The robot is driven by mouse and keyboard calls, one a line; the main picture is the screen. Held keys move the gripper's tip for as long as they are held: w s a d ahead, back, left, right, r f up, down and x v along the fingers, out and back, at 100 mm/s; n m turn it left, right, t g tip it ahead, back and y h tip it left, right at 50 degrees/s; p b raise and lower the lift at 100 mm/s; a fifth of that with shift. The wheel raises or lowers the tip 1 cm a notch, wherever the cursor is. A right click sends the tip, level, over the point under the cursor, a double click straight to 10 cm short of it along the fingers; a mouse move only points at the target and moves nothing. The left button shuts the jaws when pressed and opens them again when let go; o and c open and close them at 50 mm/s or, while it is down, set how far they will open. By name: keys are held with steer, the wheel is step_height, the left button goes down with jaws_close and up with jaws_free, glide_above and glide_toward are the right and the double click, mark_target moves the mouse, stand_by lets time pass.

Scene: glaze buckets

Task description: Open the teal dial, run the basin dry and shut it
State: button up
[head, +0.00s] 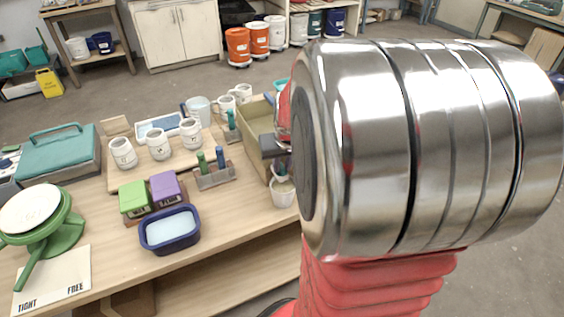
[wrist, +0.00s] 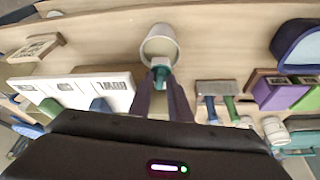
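In the wrist view, the two dark purple fingers of my gripper (wrist: 161,88) reach to a small teal piece (wrist: 161,72), which may be the teal dial. The teal piece lies between the fingertips, at the near rim of a white bucket (wrist: 159,38). I cannot tell whether the fingers press on it. In the head view, the bucket (head: 284,193) is at the table's right edge, and my arm hides most of my gripper. A navy basin (head: 152,245) holds pale blue liquid; it shows again in the wrist view (wrist: 282,38).
A tan open box (head: 256,128) stands behind the bucket. A tool rack (head: 214,179), green box (head: 133,200) and purple box (head: 165,187) are left of it. Several white mugs stand farther back. A green stand (head: 62,232) and a TIGHT/FREE card (head: 60,283) are at the left.

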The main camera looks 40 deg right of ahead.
jaws_close()
steer(key=shift+d, duration=0.1)
